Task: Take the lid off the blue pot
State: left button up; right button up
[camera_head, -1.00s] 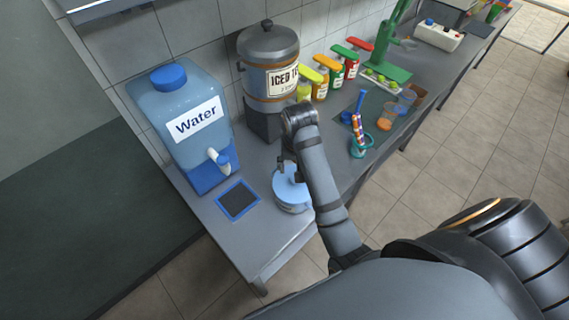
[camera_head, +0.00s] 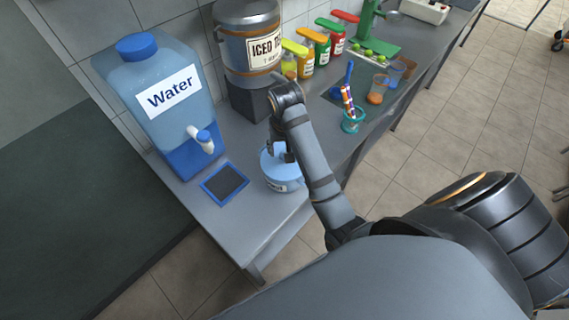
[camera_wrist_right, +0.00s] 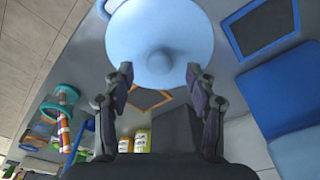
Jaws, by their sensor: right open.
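My right gripper (camera_head: 281,154) is above the pot. In the right wrist view its two fingers (camera_wrist_right: 160,76) are apart, on either side of the knob and short of it, with nothing between them. My left gripper is not in view.
A blue-framed dark pad (camera_head: 224,184) lies left of the pot. The water dispenser (camera_head: 160,110) and iced tea dispenser (camera_head: 248,50) stand behind. A teal cup of straws (camera_head: 352,121) and several bottles stand to the right. The counter's front left corner is clear.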

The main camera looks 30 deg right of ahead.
jog(key=f, duration=0.1)
jog(key=w+f, duration=0.1)
jog(key=f, duration=0.1)
jog(key=shift+d+f, duration=0.15)
jog(key=shift+d, duration=0.05)
jog(key=shift+s, duration=0.15)
jog(key=shift+c, duration=1.9)
jog(key=c, duration=0.4)
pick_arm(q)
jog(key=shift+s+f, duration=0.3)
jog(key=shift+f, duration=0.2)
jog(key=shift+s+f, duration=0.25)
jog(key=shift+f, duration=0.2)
pick_arm(e)
grip_shut()
jog(key=shift+r, duration=0.2)
